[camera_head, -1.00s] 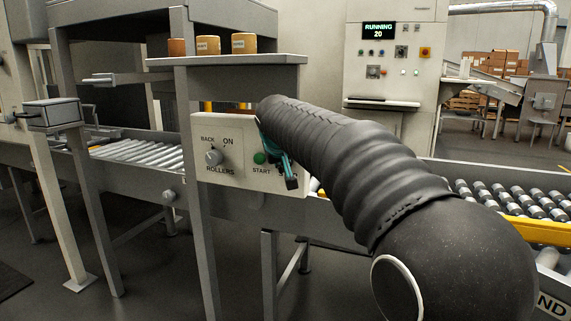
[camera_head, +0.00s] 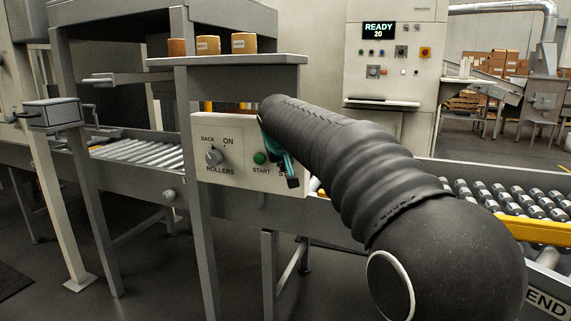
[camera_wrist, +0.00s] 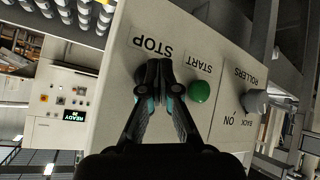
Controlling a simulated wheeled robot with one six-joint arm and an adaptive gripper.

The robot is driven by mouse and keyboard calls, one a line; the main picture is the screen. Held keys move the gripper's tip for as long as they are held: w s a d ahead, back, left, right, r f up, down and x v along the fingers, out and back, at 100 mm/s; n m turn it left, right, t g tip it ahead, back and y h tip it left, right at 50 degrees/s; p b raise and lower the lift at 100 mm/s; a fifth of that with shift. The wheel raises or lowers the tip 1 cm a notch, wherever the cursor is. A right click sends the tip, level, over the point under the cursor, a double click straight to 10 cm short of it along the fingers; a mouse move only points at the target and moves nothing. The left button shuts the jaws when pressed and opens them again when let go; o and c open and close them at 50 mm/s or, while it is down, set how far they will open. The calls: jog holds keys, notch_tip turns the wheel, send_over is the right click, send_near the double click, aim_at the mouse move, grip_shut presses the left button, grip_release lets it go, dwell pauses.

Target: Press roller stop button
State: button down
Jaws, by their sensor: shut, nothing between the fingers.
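The roller control panel (camera_head: 242,128) is a pale box on the conveyor frame, and it also fills the middle of the wrist view (camera_wrist: 118,75). It carries a green START button (camera_head: 259,158), which shows at the right of the fingers in the wrist view (camera_wrist: 199,91). A grey knob (camera_head: 213,157) marked BACK and ON sits left of it in the head view. My gripper (camera_wrist: 158,66) is shut, with its fingertips at the panel just under the STOP lettering. The fingers hide the stop button, and I cannot tell whether they touch it.
A wall cabinet (camera_head: 396,70) has a display (camera_head: 379,31) reading READY 20. A shelf (camera_head: 225,62) with several small tan containers hangs above the panel. Grey frame posts (camera_head: 197,230) stand close by, and roller conveyors (camera_head: 140,155) run on both sides.

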jog(key=shift+s+a+b, duration=0.3)
jog(key=shift+s+b, duration=0.2)
jog(key=shift+s, duration=0.35)
jog(key=s, duration=0.1)
jog(key=s+a+b, duration=0.1)
jog(key=s, duration=0.1)
jog(key=s+b, duration=0.1)
jog(key=shift+s+a, duration=0.35)
dwell(0.6)
